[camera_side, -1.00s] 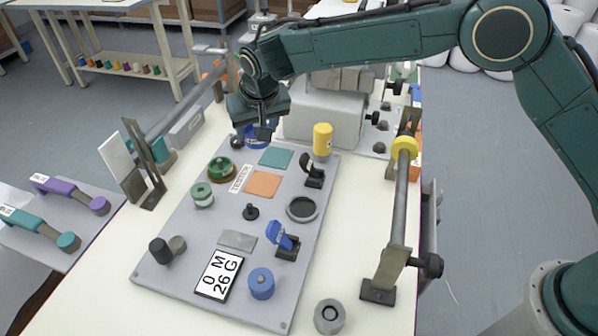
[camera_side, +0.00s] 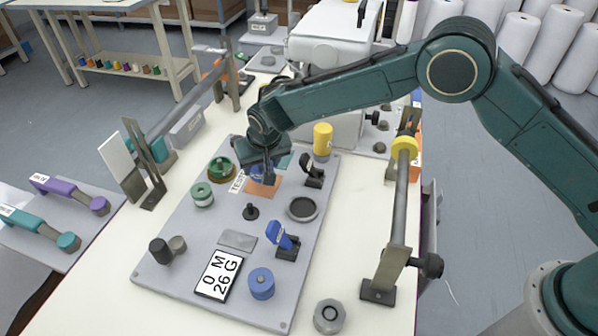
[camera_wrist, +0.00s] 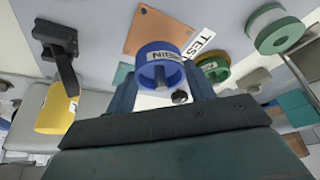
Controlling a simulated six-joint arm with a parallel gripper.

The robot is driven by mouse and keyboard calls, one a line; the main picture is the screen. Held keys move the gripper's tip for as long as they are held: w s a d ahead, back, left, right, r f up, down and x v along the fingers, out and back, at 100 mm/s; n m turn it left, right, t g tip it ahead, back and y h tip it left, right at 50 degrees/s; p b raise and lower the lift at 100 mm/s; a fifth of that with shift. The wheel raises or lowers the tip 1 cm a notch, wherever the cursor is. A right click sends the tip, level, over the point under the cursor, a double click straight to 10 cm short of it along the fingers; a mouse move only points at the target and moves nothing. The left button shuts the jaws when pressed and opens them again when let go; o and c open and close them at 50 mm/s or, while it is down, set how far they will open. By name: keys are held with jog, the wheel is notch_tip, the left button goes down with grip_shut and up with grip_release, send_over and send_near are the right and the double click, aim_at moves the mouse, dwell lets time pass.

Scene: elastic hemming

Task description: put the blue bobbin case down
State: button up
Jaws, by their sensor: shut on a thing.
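My gripper (camera_side: 266,172) is shut on the blue bobbin case (camera_wrist: 157,60), a round blue cup with a white label, held between the two fingers in the wrist view. In the side view the gripper is over the orange patch (camera_side: 262,187) of the grey board, and the fingers hide most of the case. The orange patch also shows in the wrist view (camera_wrist: 150,30), just beyond the case. I cannot tell whether the case touches the patch. The teal patch (camera_side: 285,161) is partly hidden behind the gripper.
On the board (camera_side: 200,255) stand a green-rimmed cup (camera_side: 221,168), a green-white spool (camera_side: 202,195), a black peg (camera_side: 250,211), a dark ring (camera_side: 302,208), a yellow cylinder (camera_side: 322,140) and a blue-tipped clip (camera_side: 281,238). A blue spool (camera_side: 261,283) stands near the front edge.

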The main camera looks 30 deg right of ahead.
jog(key=shift+f, duration=1.4)
jog(key=shift+f, duration=0.1)
jog(key=o, duration=1.1)
jog(key=shift+c, duration=0.2)
jog(key=v, duration=1.2)
